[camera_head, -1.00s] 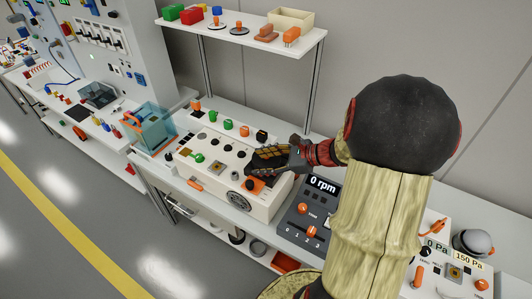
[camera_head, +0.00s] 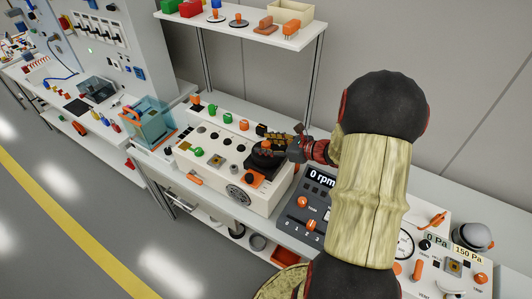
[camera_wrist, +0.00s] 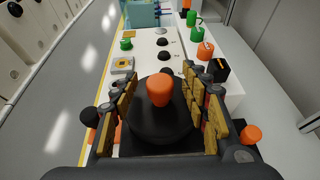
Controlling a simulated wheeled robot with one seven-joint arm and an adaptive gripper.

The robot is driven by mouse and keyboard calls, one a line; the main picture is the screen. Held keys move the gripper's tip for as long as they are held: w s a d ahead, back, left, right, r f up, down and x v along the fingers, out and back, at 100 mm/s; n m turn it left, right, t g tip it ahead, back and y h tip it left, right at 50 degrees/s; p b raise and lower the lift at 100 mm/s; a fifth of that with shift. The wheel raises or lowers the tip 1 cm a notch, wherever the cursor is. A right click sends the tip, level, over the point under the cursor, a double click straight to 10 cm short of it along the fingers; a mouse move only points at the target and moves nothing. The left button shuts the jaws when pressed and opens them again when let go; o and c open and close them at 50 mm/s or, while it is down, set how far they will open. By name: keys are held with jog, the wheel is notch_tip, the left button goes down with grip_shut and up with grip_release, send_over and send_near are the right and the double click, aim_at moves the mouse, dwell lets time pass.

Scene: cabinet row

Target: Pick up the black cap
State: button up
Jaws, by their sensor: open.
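A round black cap (camera_wrist: 150,128) with an upright orange knob (camera_wrist: 159,89) lies between my fingers in the wrist view. It sits at the right end of the white panel box (camera_head: 222,172). My gripper (camera_wrist: 165,105) is open, with its yellow-padded fingers on either side of the cap. I cannot tell whether either finger touches it. In the head view my gripper (camera_head: 270,146) is over the same end of the box and partly hides the cap.
Green and orange knobs (camera_head: 228,118) stand along the box's back. A teal clear container (camera_head: 149,121) is to its left. A grey 0 rpm console (camera_head: 304,205) is close on the right. A shelf (camera_head: 240,29) with small parts stands behind.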

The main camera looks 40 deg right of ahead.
jog(key=shift+w+a, duration=0.1)
jog(key=shift+w, duration=0.1)
jog(key=shift+c, duration=1.1)
grip_shut()
